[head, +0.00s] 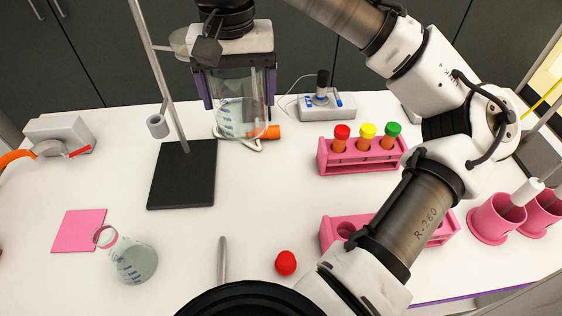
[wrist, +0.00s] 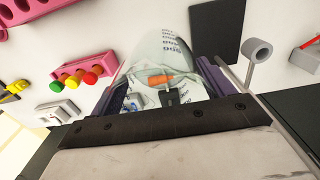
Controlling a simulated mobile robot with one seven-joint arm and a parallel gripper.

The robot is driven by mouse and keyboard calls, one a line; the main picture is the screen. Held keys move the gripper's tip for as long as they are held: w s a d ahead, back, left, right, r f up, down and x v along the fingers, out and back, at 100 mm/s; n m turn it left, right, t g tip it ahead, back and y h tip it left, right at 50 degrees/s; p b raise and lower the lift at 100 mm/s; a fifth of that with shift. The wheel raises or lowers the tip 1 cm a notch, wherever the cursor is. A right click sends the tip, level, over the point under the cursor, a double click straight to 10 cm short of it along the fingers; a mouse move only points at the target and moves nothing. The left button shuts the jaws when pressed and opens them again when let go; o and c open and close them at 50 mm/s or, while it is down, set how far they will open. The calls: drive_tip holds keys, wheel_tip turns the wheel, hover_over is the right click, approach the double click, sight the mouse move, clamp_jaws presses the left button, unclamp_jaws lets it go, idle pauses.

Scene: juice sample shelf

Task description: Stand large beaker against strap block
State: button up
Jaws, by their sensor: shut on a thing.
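The large beaker (head: 240,112) is clear glass with blue markings. My gripper (head: 237,98) is shut on it, with one finger on each side. It appears upright over the back middle of the table; I cannot tell whether its base touches the top. In the wrist view the beaker (wrist: 160,50) fills the space between the fingers. An orange piece (head: 270,131) with a pale loop lies just behind it, partly hidden by the glass. A grey block (head: 60,135) with an orange band and red part stands at the far left. I cannot tell which is the strap block.
A black stand base (head: 182,175) with a rod is left of the beaker. A pink rack (head: 360,155) with capped tubes and a grey device (head: 327,106) are to the right. A flask (head: 132,262), red ball (head: 286,263) and pink mat (head: 78,231) are in front. Pink cups (head: 495,220) stand right.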

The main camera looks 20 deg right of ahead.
wheel_tip(320, 180, down, 19)
drive_tip(key=shift+f+p, duration=0.1)
drive_tip(key=shift+p, duration=1)
drive_tip(key=shift+f, duration=0.2)
drive_tip(key=o, duration=1.1)
drive_tip(key=shift+s, duration=0.1)
drive_tip(key=shift+o, duration=0.2)
drive_tip(key=shift+r, duration=0.1)
